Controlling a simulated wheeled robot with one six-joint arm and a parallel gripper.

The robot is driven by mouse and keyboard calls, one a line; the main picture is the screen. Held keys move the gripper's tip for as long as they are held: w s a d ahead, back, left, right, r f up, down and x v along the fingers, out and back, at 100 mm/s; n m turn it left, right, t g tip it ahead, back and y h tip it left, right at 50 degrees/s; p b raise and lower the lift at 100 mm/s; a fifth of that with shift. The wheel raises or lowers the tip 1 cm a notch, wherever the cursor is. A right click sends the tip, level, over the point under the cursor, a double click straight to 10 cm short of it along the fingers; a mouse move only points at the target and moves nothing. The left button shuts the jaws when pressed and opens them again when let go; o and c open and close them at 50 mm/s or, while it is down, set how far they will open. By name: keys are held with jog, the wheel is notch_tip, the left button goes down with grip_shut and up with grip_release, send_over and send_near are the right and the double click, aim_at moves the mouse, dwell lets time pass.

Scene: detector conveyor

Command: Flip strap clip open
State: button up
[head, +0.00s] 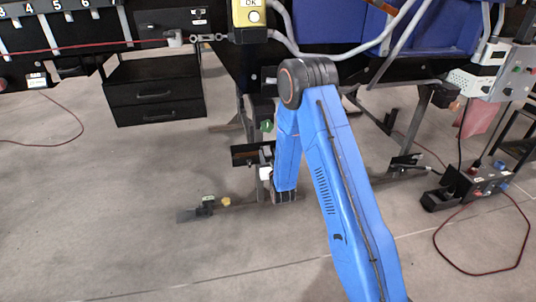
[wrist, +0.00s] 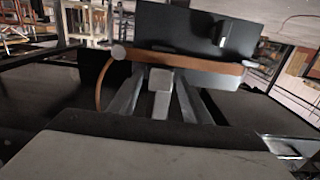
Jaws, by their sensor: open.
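In the wrist view a brown strap (wrist: 190,58) runs across a dark upright panel (wrist: 180,25). A small pale grey block, which looks like the strap clip (wrist: 160,80), sits at the strap's middle; I cannot tell how its flap stands. My gripper (wrist: 158,98) is open, with what look like its grey fingers to either side of the clip, apart from each other. Whether they touch the clip is unclear. In the head view my gripper (head: 284,197) is at the end of my blue arm, low by a dark frame, its fingers hidden. The clip cannot be made out there.
A black drawer unit (head: 155,90) stands at the back left. A low bar (head: 240,205) with small fittings crosses near the floor. A black box with buttons (head: 475,185) and a red cable (head: 525,235) lie at the right. The front left floor is clear.

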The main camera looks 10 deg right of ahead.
aim_at(266, 146)
grip_shut()
jog(key=shift+r+g, duration=0.25)
jog(key=shift+g, duration=0.05)
jog(key=shift+w+r+g, duration=0.15)
jog(key=shift+r+g, duration=0.45)
jog(key=shift+g, duration=0.4)
jog(key=shift+w+r+g, duration=0.2)
jog(key=shift+r+g, duration=0.15)
jog(key=shift+g, duration=0.55)
jog(key=shift+w+r+g, duration=0.2)
jog(key=shift+r+g, duration=0.15)
jog(key=shift+g, duration=0.55)
